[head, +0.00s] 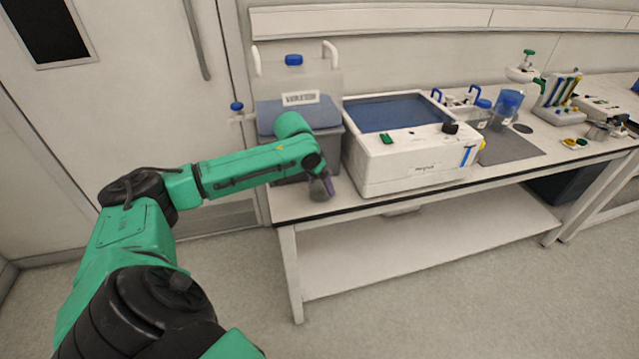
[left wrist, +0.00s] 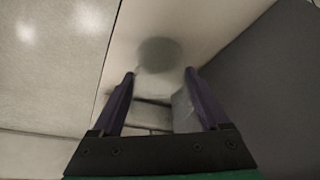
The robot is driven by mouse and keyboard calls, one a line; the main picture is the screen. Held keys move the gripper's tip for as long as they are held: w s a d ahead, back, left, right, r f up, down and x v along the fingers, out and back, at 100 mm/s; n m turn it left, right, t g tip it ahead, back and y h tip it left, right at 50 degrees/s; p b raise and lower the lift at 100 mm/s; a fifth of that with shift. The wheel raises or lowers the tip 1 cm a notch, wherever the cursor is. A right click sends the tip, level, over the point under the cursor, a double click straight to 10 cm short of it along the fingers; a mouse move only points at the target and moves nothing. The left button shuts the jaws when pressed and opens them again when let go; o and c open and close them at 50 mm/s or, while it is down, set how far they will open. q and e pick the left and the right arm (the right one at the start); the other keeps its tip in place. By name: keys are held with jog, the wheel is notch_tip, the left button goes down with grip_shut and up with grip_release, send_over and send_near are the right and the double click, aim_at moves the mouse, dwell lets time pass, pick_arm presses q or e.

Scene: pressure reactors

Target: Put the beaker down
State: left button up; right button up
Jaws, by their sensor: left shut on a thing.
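My left gripper (head: 326,182) reaches in from the left and is shut on a clear glass beaker (head: 318,190) near the left front corner of the white bench (head: 420,198). In the left wrist view, the two purple fingers of my left gripper (left wrist: 161,85) stand on either side of the faint, see-through beaker (left wrist: 165,82). A dark round patch shows beyond it on the pale surface; I cannot tell whether it is the base or a shadow. I cannot tell whether the beaker touches the bench top. My right gripper is not in view.
A white box-shaped bath (head: 400,170) stands close to the right of my left gripper. A grey-blue container with a clear labelled carboy (head: 299,85) stands just behind. Farther right are a grey mat (head: 510,147), a blue vessel (head: 507,105) and a pipette rack (head: 558,100).

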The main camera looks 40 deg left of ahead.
pick_arm(q)
jog(key=o, duration=1.3)
jog(key=v, duration=1.2)
